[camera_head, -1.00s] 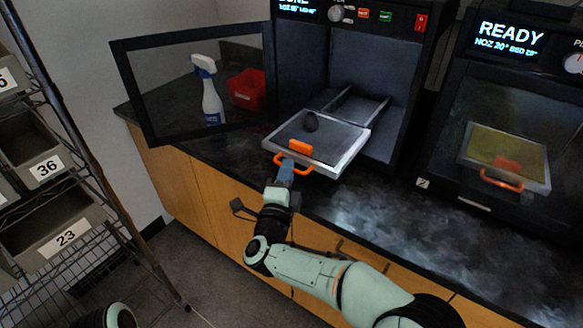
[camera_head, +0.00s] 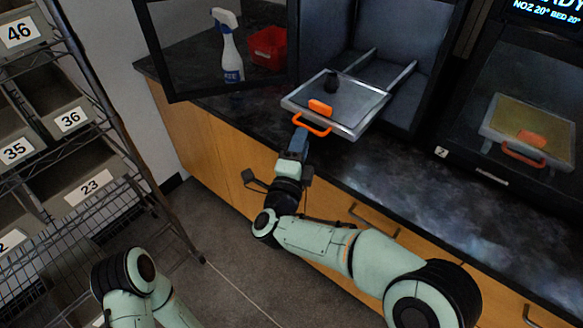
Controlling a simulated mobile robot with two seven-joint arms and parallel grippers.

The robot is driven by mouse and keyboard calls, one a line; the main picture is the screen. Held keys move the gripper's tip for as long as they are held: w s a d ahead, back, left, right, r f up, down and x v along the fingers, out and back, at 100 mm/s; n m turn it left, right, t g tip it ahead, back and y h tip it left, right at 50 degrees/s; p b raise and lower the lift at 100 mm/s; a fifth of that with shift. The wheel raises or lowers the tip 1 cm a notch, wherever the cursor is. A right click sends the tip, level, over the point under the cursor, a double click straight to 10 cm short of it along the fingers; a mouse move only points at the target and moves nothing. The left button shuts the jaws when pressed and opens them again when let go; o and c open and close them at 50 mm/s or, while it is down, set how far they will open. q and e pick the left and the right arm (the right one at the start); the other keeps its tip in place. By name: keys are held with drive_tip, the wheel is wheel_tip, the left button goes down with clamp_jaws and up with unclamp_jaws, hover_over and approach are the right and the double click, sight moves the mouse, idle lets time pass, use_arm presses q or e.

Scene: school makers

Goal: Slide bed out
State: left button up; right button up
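The print bed (camera_head: 352,113) is a grey tray with a pale rim, sticking out of the open middle printer (camera_head: 392,32) on two rails (camera_head: 400,76).
The printer's glass door (camera_head: 166,62) stands open to the left, with a spray bottle (camera_head: 229,48) and a red bin (camera_head: 267,47) behind it. A closed printer (camera_head: 455,120) stands right. A bin rack (camera_head: 150,195) is at left. Floor between rack and cabinet is clear.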

use_arm(q)
drive_tip(key=shift+w+d+r+t+p, duration=0.15)
drive_tip(key=shift+w+r+t+p, duration=0.3)
drive_tip(key=shift+w+r, duration=0.55)
use_arm(e)
drive_tip(key=v, duration=1)
drive_tip(key=shift+s, duration=0.15)
use_arm(q)
drive_tip(key=shift+f, duration=0.1)
use_arm(e)
drive_tip(key=shift+a, duration=0.1)
